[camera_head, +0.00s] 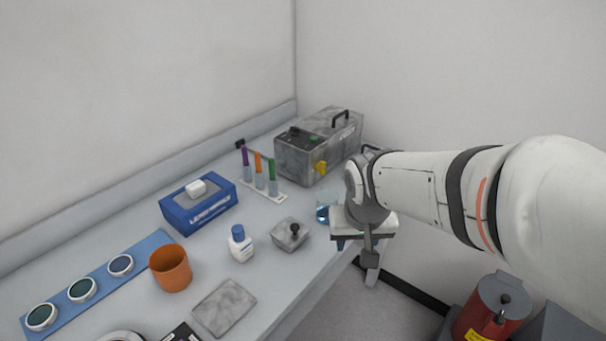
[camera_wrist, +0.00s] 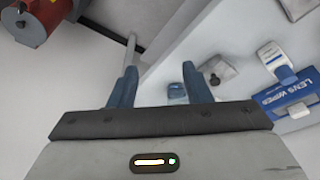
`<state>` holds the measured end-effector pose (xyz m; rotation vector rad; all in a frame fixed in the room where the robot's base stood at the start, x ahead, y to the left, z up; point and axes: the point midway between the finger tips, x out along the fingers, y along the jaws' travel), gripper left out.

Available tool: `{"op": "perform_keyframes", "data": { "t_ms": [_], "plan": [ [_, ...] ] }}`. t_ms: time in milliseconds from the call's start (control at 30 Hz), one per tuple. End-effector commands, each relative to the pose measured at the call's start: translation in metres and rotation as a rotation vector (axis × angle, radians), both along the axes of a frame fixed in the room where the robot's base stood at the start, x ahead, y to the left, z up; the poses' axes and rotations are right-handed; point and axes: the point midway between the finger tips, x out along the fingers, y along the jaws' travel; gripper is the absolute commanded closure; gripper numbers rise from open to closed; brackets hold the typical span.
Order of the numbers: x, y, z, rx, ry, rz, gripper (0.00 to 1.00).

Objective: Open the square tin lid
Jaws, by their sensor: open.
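The square grey tin (camera_head: 287,243) sits on the bench, right of the white bottle. Its lid with a black knob (camera_head: 294,230) appears seated on top. In the wrist view the tin (camera_wrist: 222,68) and its knob (camera_wrist: 214,79) show just beyond my right-hand finger. My gripper (camera_head: 355,243) is to the right of the tin, near the bench's edge, and apart from it. In the wrist view my gripper (camera_wrist: 159,68) has its two blue fingers spread with nothing between them.
A glass beaker with blue liquid (camera_head: 322,212) stands close to my gripper. A blue-capped bottle (camera_head: 240,246), grey plate (camera_head: 224,306), orange cup (camera_head: 170,268), lens wipes box (camera_head: 199,206), test-tube rack (camera_head: 264,188) and grey instrument (camera_head: 315,155) occupy the bench. A red canister (camera_head: 489,315) is at lower right.

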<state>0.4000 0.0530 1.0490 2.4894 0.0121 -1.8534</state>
Motion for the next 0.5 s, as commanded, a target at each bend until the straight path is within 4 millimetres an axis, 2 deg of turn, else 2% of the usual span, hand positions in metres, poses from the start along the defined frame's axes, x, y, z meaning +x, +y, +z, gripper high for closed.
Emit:
{"op": "perform_keyframes", "data": {
  "t_ms": [33, 100, 200, 333, 500],
  "plan": [
    [0.023, 0.015, 0.0, -0.004, -0.006, 0.017, 0.56],
    [0.051, 0.035, -0.005, -0.001, -0.027, 0.032, 0.56],
    [0.084, 0.064, -0.016, 0.006, -0.054, 0.053, 0.56],
    [0.113, 0.097, -0.031, 0.019, -0.08, 0.076, 0.56],
    [0.13, 0.12, -0.043, 0.032, -0.097, 0.091, 0.56]
  ]
}}
